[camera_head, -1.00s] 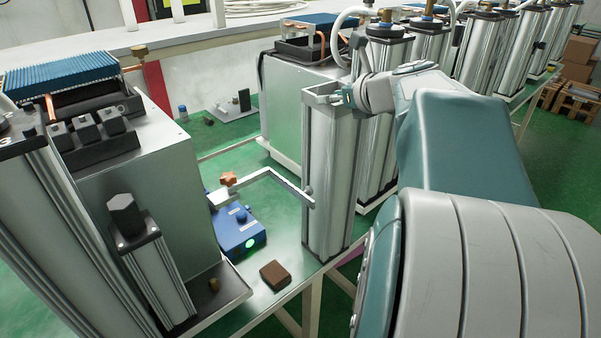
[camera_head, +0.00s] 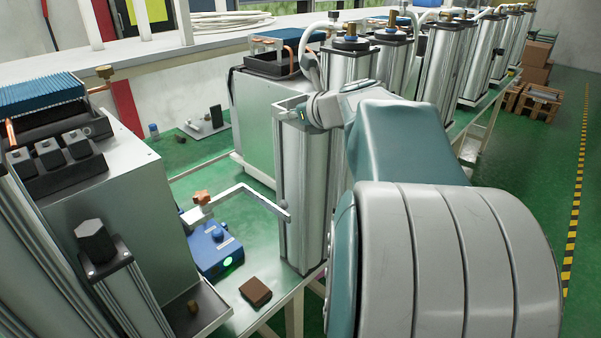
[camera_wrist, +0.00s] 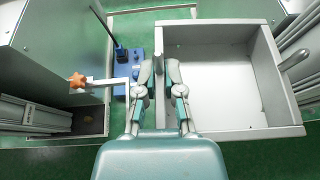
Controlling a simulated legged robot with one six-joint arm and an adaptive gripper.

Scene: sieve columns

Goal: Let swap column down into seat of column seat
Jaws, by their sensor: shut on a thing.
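The swap column, a tall silver ribbed column (camera_head: 304,205) with an open square top, stands upright in the middle of the head view. My gripper (camera_head: 303,113) is shut on its top rim. In the wrist view the gripper (camera_wrist: 160,70) pinches the left side of the column's open top (camera_wrist: 228,130). The column's foot is near the green bench's front edge; whether it touches the bench is unclear. A dark-edged tray (camera_head: 215,318) at lower left may be the column seat, but I cannot tell. It also shows in the wrist view (camera_wrist: 98,123).
A bent bracket (camera_head: 245,190) with an orange knob (camera_head: 202,197) reaches to the column's left side. A blue box (camera_head: 215,250) with a green light and a brown block (camera_head: 255,291) lie nearby. A grey cabinet (camera_head: 115,190) stands left, and more columns (camera_head: 440,60) stand behind.

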